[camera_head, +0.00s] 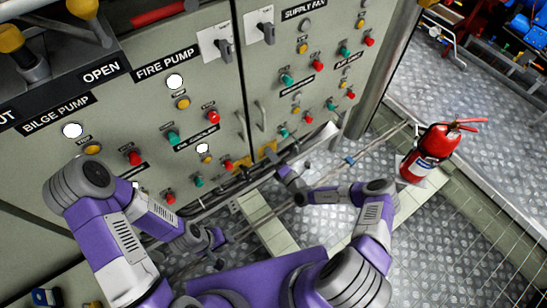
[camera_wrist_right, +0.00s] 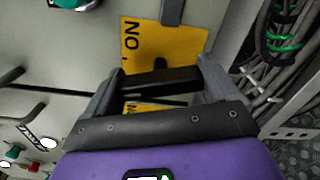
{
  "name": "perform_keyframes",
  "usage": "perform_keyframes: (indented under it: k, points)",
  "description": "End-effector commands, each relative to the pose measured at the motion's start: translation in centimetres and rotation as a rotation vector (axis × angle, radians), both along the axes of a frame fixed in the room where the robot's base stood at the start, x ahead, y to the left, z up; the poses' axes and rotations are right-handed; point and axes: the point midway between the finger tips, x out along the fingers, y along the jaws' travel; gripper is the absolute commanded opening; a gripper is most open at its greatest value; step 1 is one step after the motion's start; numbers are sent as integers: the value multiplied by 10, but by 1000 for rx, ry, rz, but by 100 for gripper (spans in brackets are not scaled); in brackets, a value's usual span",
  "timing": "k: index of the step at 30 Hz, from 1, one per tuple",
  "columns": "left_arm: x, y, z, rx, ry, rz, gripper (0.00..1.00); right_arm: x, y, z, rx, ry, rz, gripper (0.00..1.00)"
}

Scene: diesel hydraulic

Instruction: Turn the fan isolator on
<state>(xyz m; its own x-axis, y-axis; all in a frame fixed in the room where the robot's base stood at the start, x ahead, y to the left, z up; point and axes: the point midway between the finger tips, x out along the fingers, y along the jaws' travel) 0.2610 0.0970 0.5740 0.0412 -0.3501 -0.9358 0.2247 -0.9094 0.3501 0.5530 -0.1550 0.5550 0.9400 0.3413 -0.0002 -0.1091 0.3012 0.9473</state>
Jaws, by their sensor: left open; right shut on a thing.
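The fan isolator (camera_head: 268,33) is a dark rotary handle on a pale plate, left of the SUPPLY FAN label, high on the right cabinet door. Its handle points down and slightly right. Neither gripper is at it. My right gripper (camera_head: 282,169) is low in front of the cabinet, well below the isolator. In the right wrist view its fingers (camera_wrist_right: 158,84) are shut on a black bar-shaped thing (camera_wrist_right: 160,80); what this belongs to is unclear. My left gripper (camera_head: 216,246) is low at the left, open, apart from the cabinet; its jaws are small and partly unclear.
A similar isolator handle (camera_head: 223,46) sits beside the FIRE PUMP label. Coloured buttons and lamps cover the doors. A yellow label (camera_wrist_right: 188,40) is behind my right fingers, with cables (camera_wrist_right: 285,60) at right. A red extinguisher (camera_head: 430,150) stands on the floor at right.

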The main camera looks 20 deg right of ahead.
Motion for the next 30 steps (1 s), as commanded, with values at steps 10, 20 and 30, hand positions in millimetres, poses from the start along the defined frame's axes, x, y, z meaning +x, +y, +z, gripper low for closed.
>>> perform_keyframes:
  k: [10, 20, 30]
  points:
    - [0, 0, -4, 0, 0, 0, 43, 0, 0, -1, 223, 81, -1, 58]
    - [0, 0, -5, 0, 0, 0, 43, 0, 0, 0, 313, 112, 1, 58]
    - [0, 0, -5, 0, 0, 0, 43, 0, 1, 0, 326, 118, 0, 57]
